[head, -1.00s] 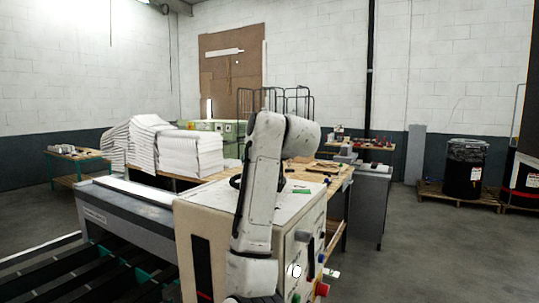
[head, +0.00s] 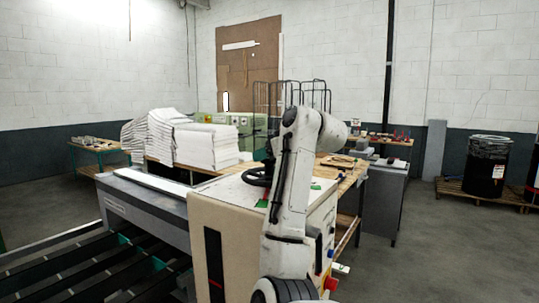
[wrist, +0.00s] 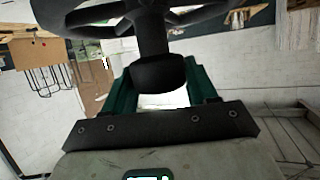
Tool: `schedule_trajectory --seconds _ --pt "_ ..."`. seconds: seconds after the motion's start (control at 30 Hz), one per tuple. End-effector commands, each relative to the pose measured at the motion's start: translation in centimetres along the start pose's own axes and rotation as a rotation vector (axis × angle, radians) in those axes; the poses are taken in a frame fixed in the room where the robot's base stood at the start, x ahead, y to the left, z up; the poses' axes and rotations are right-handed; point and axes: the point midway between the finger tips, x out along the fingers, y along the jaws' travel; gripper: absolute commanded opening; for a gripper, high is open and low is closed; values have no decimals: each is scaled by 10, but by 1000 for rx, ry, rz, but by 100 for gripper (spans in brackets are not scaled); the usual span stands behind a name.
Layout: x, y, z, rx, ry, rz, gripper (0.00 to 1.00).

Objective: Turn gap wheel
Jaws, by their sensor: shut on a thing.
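The gap wheel (head: 256,177) is a black spoked handwheel on top of the beige machine cabinet, just left of my arm in the head view. In the wrist view, the wheel's dark rim and spokes (wrist: 150,30) fill the top of the picture. My gripper (wrist: 160,80) has green fingers on either side of a black rounded part of the wheel (wrist: 158,73) and is shut on it. The fingertips are partly hidden behind that black part. In the head view my arm hides part of the cabinet top.
The beige cabinet (head: 206,212) has coloured buttons on its right side. A grey conveyor frame (head: 135,203) runs to its left. Stacks of white sheets (head: 205,147) lie on the bench behind. A black drum (head: 486,168) stands on a pallet at the right. Open floor lies at right.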

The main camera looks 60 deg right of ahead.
Motion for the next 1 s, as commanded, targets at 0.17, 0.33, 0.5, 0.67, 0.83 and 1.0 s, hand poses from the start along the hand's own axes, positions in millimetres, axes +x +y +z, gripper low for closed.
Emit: schedule_trajectory --seconds 0.17,0.33,0.5,0.67,0.83,1.0 --pt "0 0 0 1 1 0 70" --pt "0 0 0 1 1 1 79" --pt "0 0 0 1 0 1 79" --pt "-12 1 1 0 3 2 79" --pt "-43 1 2 1 6 3 79" --pt "-78 1 2 0 6 4 79"
